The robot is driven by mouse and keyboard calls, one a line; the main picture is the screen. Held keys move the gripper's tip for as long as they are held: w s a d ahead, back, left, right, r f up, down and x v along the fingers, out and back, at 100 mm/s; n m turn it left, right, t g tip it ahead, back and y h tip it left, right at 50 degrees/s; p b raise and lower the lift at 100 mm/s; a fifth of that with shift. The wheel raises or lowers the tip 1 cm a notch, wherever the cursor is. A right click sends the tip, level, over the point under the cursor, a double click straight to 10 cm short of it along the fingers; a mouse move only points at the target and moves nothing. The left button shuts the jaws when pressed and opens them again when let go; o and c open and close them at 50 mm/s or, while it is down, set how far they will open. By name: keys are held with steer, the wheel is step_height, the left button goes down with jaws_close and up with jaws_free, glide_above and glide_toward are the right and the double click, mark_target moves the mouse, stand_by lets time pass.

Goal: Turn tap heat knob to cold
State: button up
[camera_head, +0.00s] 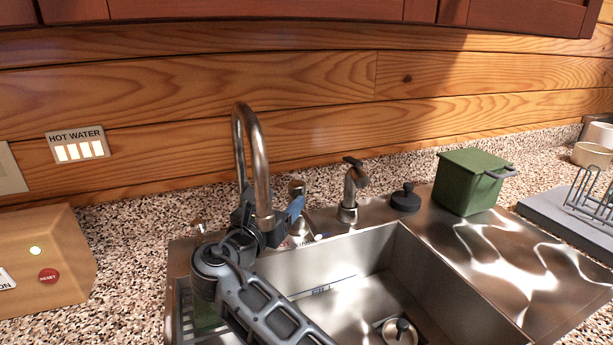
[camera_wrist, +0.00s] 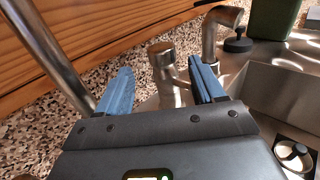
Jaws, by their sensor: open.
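A metal tap knob (camera_head: 297,187) with a rounded cap stands on the sink's back ledge, just right of the tall curved tap spout (camera_head: 262,165). My gripper (camera_wrist: 162,80) is open, one finger to each side of the knob. I cannot tell whether either finger touches it. In the head view my gripper (camera_head: 290,208) is partly behind the spout and hides the knob's lower part.
The spout (camera_wrist: 50,50) rises close to my left finger. A dispenser (camera_head: 349,195), a black stopper (camera_head: 405,198) and a green bin (camera_head: 470,182) stand to the right. The steel sink (camera_head: 350,268) opens below my arm. A wooden wall is behind.

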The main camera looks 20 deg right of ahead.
mark_target(293, 190)
steer(key=x, duration=0.7)
steer(key=shift+w+d+p, duration=0.25)
steer(key=shift+d+p, duration=0.05)
steer(key=shift+d, duration=0.1)
jaws_close()
